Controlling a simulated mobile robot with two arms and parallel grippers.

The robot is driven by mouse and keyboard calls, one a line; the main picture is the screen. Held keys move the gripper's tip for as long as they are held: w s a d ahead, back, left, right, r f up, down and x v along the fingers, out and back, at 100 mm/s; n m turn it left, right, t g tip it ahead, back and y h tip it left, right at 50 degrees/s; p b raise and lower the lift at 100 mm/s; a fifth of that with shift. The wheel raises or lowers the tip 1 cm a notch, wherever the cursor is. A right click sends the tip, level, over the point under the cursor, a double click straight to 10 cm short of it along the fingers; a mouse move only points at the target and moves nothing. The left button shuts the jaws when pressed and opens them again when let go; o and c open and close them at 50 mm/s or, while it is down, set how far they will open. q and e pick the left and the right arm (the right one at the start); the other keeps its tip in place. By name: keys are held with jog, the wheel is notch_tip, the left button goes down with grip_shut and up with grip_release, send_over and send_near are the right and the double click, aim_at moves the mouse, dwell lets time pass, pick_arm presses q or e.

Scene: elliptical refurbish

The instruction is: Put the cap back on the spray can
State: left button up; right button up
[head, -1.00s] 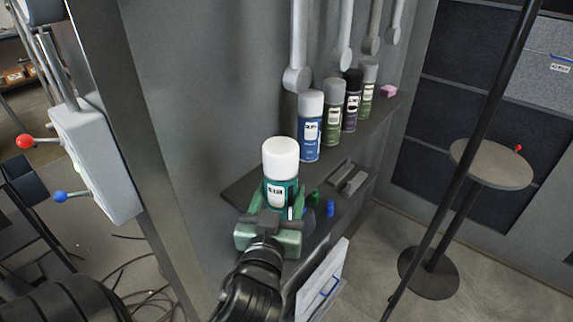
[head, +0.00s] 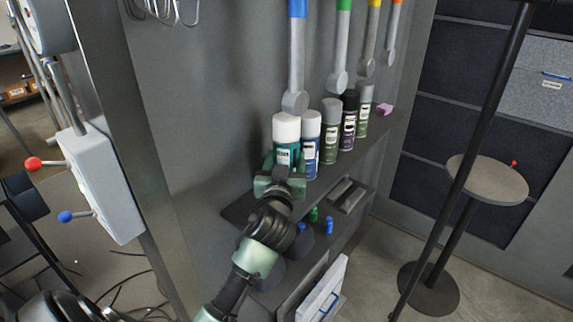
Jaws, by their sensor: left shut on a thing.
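A teal spray can (head: 284,157) with a white cap (head: 286,127) on its top stands upright at the left end of the row of cans. My left gripper (head: 283,170) is shut on the teal can's body from the front. The gripper and wrist hide the can's lower part, so I cannot tell whether it touches the shelf. The cap looks seated straight on the can. My right gripper is not in view.
A blue can (head: 309,150), a green can (head: 330,137) and a purple can (head: 348,125) stand close to the right on the shelf (head: 357,159). Wrenches (head: 296,70) hang above. A round stand (head: 487,179) is at right. Small coloured pieces (head: 329,225) lie on the lower shelf.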

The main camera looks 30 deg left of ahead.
pick_arm(q)
jog(key=shift+w+a, duration=0.2)
jog(key=shift+w, duration=0.15)
jog(key=shift+f, duration=0.3)
notch_tip(320, 180, down, 3)
jog(key=shift+s+r+p, duration=0.1)
jog(key=shift+r+p, duration=0.05)
jog(key=shift+p, duration=0.25)
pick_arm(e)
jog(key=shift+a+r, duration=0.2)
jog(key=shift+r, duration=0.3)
pick_arm(q)
jog(key=shift+f, duration=0.25)
jog(key=o, duration=1.7)
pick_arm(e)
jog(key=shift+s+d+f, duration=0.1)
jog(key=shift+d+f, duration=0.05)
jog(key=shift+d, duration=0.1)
